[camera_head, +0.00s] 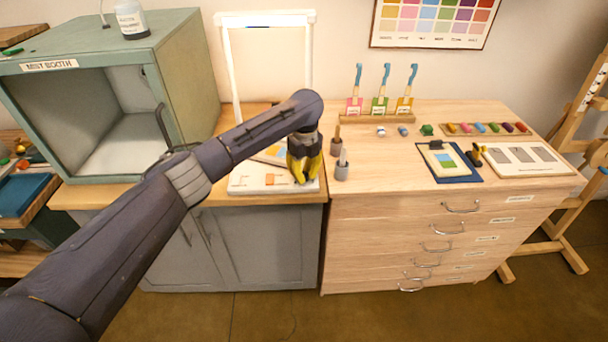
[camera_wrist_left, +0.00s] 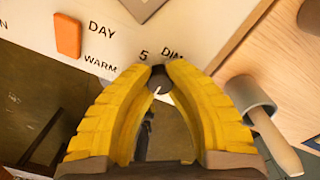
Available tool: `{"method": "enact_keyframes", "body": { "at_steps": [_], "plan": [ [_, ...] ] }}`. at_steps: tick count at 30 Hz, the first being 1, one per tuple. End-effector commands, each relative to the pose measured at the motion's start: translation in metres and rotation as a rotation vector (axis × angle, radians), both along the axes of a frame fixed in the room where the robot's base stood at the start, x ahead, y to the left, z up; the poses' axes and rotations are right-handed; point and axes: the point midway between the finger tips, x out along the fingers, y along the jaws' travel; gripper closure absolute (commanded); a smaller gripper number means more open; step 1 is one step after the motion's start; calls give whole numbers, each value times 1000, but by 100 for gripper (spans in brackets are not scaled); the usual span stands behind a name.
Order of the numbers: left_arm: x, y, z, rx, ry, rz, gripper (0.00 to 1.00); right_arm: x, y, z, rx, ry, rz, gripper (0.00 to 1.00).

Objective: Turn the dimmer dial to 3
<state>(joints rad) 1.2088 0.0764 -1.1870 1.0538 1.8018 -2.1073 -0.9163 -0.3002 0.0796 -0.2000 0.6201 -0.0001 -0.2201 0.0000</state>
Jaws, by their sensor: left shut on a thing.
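My left gripper (camera_head: 304,170) reaches down to the right end of a white light panel (camera_head: 250,186) on the left cabinet. In the left wrist view my yellow fingers (camera_wrist_left: 160,72) are shut on a small dark dial (camera_wrist_left: 158,80), mostly hidden between the fingertips. The panel (camera_wrist_left: 125,50) shows the printed words DAY, WARM and a partly covered DIM label. A number 5 is printed beside the dial. The other numbers and the dial's pointer setting cannot be made out. An orange switch (camera_wrist_left: 67,35) sits left of DAY. My right gripper is not in view.
A grey pot with a tool (camera_head: 342,170) stands close right of the gripper; it also shows in the left wrist view (camera_wrist_left: 250,94). A white frame (camera_head: 265,20) rises behind the panel. A green booth (camera_head: 183,80) stands left. A pale wooden drawer unit (camera_head: 400,205) is on the right.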

Motion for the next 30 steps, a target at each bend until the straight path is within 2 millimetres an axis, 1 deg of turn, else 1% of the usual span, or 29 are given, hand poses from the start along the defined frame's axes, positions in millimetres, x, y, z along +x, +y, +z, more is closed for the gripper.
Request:
{"method": "enact_keyframes", "body": {
  "at_steps": [1,10,11,19,26,30],
  "plan": [
    [3,4,1,6,-6,3,100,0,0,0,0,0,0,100],
    [3,4,2,6,-6,4,100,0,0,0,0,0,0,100],
    [3,4,2,6,-6,4,83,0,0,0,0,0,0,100],
    [1,2,1,2,-3,2,52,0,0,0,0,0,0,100],
    [1,1,1,1,-2,1,52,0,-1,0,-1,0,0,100],
    [1,0,7,0,-3,1,52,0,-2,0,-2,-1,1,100]
  ]
}}
